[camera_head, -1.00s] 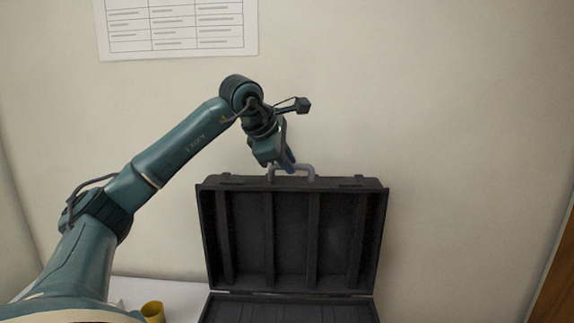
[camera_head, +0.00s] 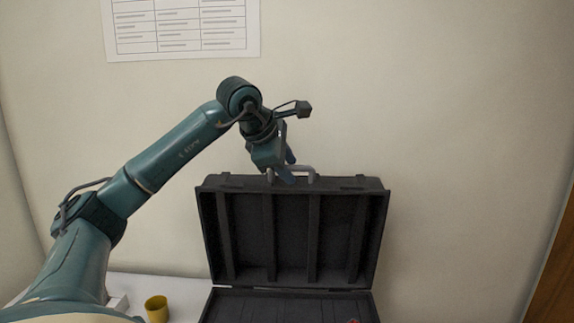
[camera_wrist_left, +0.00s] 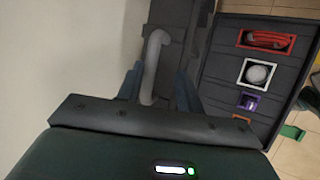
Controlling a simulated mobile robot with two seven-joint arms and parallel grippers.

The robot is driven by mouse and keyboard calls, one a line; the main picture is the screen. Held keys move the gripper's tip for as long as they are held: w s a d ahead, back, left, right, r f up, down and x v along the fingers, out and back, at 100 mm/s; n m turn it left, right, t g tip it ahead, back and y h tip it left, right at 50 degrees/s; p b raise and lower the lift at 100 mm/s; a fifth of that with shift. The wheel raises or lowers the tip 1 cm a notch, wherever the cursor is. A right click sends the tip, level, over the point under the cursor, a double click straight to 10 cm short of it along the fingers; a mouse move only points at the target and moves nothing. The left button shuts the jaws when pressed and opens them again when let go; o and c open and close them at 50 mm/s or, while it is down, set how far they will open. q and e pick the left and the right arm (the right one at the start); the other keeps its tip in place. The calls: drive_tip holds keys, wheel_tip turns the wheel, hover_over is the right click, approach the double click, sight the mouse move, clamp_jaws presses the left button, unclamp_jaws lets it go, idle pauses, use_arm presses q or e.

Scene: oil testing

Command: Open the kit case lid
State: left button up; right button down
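The black kit case (camera_head: 292,235) stands with its lid (camera_head: 378,240) raised to about upright, its ribbed inside facing me. The grey lid handle (camera_head: 307,168) is at the lid's top edge. My left gripper (camera_head: 280,175) is at the handle's left part. In the left wrist view, the handle (camera_wrist_left: 152,60) passes between the two fingers (camera_wrist_left: 156,88), which stand apart with gaps beside it. The case's lower part shows only in part at the bottom of the head view. My right gripper is in neither view.
A yellow cup (camera_head: 157,309) stands on the white table left of the case. The wall is behind the lid. In the left wrist view, a dark tray (camera_wrist_left: 222,75) holds a red item (camera_wrist_left: 266,40) and a round white item (camera_wrist_left: 257,74).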

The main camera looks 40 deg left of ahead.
use_arm(q)
drive_tip(key=shift+s+r, duration=0.1)
drive_tip(key=v, duration=1.3)
drive_tip(key=shift+p, duration=0.4)
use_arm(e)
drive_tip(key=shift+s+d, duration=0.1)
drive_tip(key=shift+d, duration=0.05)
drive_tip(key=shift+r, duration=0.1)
